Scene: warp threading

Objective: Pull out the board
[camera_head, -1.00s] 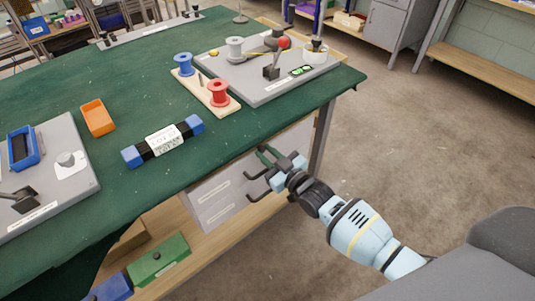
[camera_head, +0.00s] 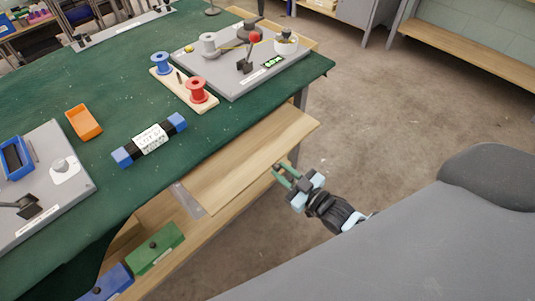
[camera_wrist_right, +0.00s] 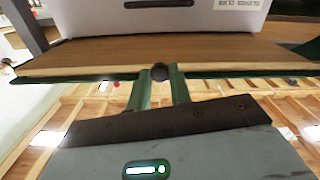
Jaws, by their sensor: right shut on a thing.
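My right gripper (camera_head: 279,173) is at the board's outer edge. In the wrist view its green fingers (camera_wrist_right: 161,78) are closed on the knob, one on each side. The knob is hidden in the head view. My left gripper is not in view.
The green table (camera_head: 120,95) holds a grey panel with spools (camera_head: 285,72), a blue-ended block (camera_head: 150,139) and an orange tray (camera_head: 84,123). Below are a wooden shelf and green box (camera_head: 155,248). Open floor (camera_head: 400,110) lies to the right of the board.

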